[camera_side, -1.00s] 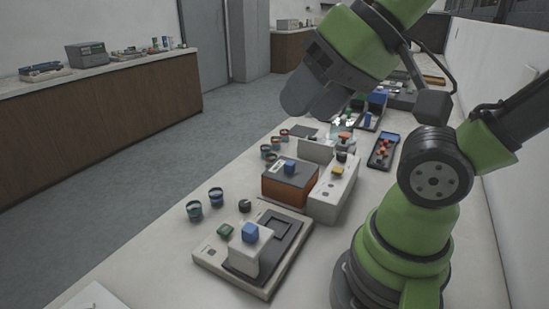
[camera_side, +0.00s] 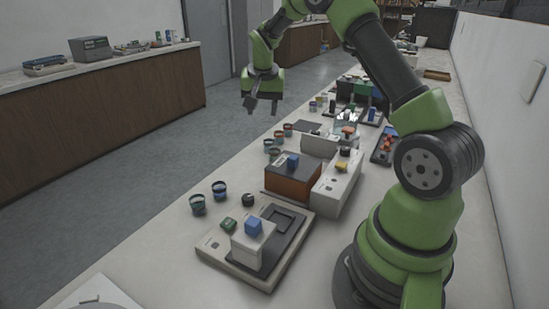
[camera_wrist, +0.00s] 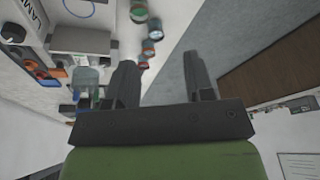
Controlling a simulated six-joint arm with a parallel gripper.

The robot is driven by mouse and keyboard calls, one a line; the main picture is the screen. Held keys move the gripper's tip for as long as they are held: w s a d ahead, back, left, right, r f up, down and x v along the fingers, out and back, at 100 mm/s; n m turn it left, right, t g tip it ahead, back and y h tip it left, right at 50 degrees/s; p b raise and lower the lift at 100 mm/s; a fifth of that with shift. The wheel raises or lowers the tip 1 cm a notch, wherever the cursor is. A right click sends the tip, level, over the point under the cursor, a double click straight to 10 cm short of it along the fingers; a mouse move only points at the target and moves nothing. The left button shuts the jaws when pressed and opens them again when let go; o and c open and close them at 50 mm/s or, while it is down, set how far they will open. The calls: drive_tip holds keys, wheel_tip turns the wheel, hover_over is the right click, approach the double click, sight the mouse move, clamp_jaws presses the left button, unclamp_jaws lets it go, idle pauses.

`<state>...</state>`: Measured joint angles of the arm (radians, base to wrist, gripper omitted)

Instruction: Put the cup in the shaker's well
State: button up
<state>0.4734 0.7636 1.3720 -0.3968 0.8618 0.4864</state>
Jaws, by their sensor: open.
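Several small dark-rimmed cups stand along the table's left side in the side view: a near pair, the teal-banded cup (camera_side: 198,205) and the cup (camera_side: 219,191) behind it, and a farther group (camera_side: 270,146). Some cups, one green-topped (camera_wrist: 138,13), also show in the wrist view. I cannot tell which cup the task means, nor which device is the shaker; no well shows clearly. My gripper (camera_side: 261,107) points down, open and empty, beyond the table's left edge, above and apart from the cups. Its spread fingers also show in the wrist view (camera_wrist: 160,65).
A pale device (camera_side: 210,245) with a blue block and dark recessed plate sits in front. Behind it stand an orange-sided box (camera_side: 290,184) and a white unit (camera_side: 337,190). More equipment crowds the table's far end. The aisle floor (camera_side: 130,165) is clear.

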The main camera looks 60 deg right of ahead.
drive_tip(key=m+g, duration=0.1)
hover_over(274, 151)
drive_tip(key=a, duration=0.2)
drive_tip(key=f, duration=0.7)
drive_tip(key=s+f, duration=0.1)
drive_tip(key=f, duration=0.2)
drive_tip(key=shift+a+f, duration=0.1)
drive_tip(key=shift+f, duration=0.3)
drive_tip(key=x, duration=0.5)
drive_tip(key=shift+s+f, duration=0.2)
drive_tip(key=shift+f, duration=0.2)
drive_tip(key=c, duration=0.7)
drive_tip(key=shift+c, duration=0.2)
